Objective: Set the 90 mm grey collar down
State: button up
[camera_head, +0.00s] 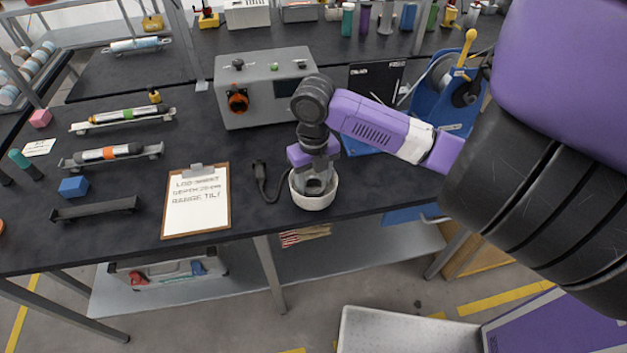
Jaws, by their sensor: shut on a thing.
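My gripper (314,172) points down from my purple arm over the front of the dark bench.
A clipboard (197,200) and a black cabled device (262,178) lie left of the bowl. A grey instrument box (262,85) stands behind. A blue reel stand (445,90) is at right. Cradles with cylinders and a blue block (73,187) occupy the left.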

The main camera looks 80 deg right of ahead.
jog(key=o, duration=1.1)
